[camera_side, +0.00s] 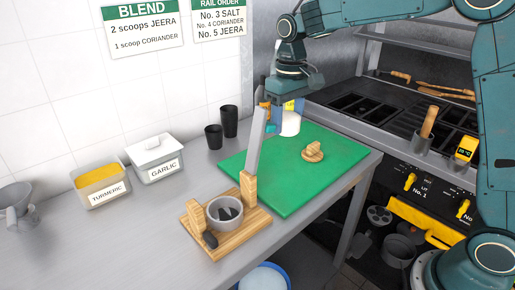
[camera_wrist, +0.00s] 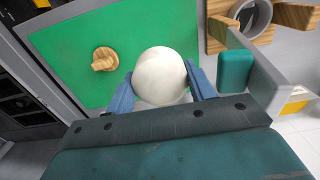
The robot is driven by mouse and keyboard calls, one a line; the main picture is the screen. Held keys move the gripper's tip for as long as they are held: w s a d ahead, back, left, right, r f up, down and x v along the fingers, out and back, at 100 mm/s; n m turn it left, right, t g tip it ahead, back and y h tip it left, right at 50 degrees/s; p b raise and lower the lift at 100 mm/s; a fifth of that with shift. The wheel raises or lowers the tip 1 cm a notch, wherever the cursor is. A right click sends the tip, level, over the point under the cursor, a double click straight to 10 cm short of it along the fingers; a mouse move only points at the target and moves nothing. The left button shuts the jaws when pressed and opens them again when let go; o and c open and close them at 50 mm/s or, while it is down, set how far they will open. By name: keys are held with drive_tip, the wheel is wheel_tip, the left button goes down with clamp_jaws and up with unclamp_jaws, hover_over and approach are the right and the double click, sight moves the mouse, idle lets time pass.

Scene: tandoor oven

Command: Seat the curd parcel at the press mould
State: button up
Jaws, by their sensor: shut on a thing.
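The curd parcel is a smooth white ball; it shows in the side view (camera_side: 290,124) and in the wrist view (camera_wrist: 160,76). My gripper (camera_wrist: 161,88) is shut on it, with a blue finger on each side, and holds it above the green board. The press mould is a grey ring (camera_side: 212,222) on a wooden base (camera_side: 236,242), left of and below my gripper in the side view. Something dark shows inside the ring. A grey lever (camera_side: 255,145) stands raised from the wooden post, and its teal grip (camera_wrist: 235,70) is close beside my right finger in the wrist view.
A round wooden piece with a handle (camera_side: 313,152) lies on the green board (camera_side: 280,185). Two dark cups (camera_side: 229,122), a garlic box (camera_side: 157,160) and a turmeric box (camera_side: 100,184) stand along the wall. A stove (camera_side: 400,115) is on the right.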

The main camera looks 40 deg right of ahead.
wheel_tip(320, 180, up, 16)
drive_tip(key=n, duration=0.6)
hover_over(226, 217)
wheel_tip(226, 217, down, 18)
idle(0.4)
drive_tip(key=shift+f, duration=0.2)
drive_tip(key=shift+f, duration=3.8)
drive_tip(key=shift+f, duration=1.7)
